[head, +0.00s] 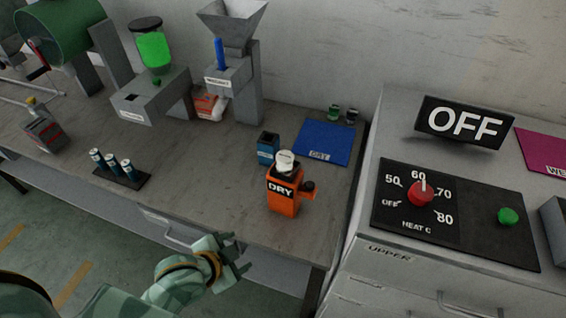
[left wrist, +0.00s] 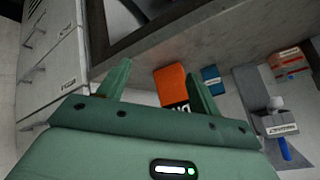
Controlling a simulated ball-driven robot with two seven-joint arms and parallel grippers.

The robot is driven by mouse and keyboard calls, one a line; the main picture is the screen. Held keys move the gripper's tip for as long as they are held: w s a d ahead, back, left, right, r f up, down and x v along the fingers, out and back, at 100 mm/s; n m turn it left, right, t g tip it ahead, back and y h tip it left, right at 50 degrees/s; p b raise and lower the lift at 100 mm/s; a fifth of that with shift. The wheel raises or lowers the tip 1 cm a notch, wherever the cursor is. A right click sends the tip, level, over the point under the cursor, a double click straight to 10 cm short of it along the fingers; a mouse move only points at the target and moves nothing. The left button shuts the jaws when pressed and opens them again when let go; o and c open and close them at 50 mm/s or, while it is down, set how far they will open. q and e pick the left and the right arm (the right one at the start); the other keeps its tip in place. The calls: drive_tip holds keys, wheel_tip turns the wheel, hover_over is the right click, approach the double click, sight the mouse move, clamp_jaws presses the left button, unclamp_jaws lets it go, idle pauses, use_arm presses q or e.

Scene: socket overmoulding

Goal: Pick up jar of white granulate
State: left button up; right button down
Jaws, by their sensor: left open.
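My left gripper (head: 238,252) is open and empty in front of the table's edge, below and left of an orange box marked DRY (head: 283,200). A small white-topped piece (head: 286,159) sits on that box. I cannot tell whether it is the jar of white granulate. Two small jars stand at the back by the wall, one green (head: 333,112) and one dark with a pale part (head: 352,116); their contents are too small to tell. In the left wrist view, the open fingers (left wrist: 158,68) point towards the orange box (left wrist: 172,86), which is apart from them. My right gripper is out of view.
A blue container (head: 267,148) stands behind the orange box, beside a blue DRY mat (head: 323,142). A black rack (head: 122,178) and hopper machines (head: 232,75) stand left. A grey cabinet with a heat dial (head: 421,193) stands right. The table's front middle is clear.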

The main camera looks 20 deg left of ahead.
sight(290, 153)
use_arm(q)
drive_tip(key=w+d+r+t+h, duration=0.2)
drive_tip(key=d+r+t+h, duration=0.15)
drive_tip(key=r, duration=0.25)
drive_tip(key=w+d+r+t+h, duration=0.2)
drive_tip(key=d+r+h, duration=0.15)
drive_tip(key=r, duration=0.25)
drive_tip(key=w+a+n+t+y, duration=0.2)
drive_tip(key=w+a+n+t, duration=0.15)
drive_tip(key=a+n, duration=0.2)
drive_tip(key=x, duration=0.3)
drive_tip(key=p+x, duration=0.1)
drive_tip(key=x, duration=0.2)
drive_tip(key=a+x, duration=0.1)
drive_tip(key=x, duration=0.3)
drive_tip(key=shift+w+r, duration=0.15)
drive_tip(key=x, duration=0.4)
drive_tip(key=f+x, duration=0.1)
drive_tip(key=x, duration=0.1)
drive_tip(key=shift+a+b, duration=0.1)
drive_tip(key=shift+b, duration=0.2)
drive_tip(key=shift+c, duration=0.2)
drive_tip(key=c, duration=1)
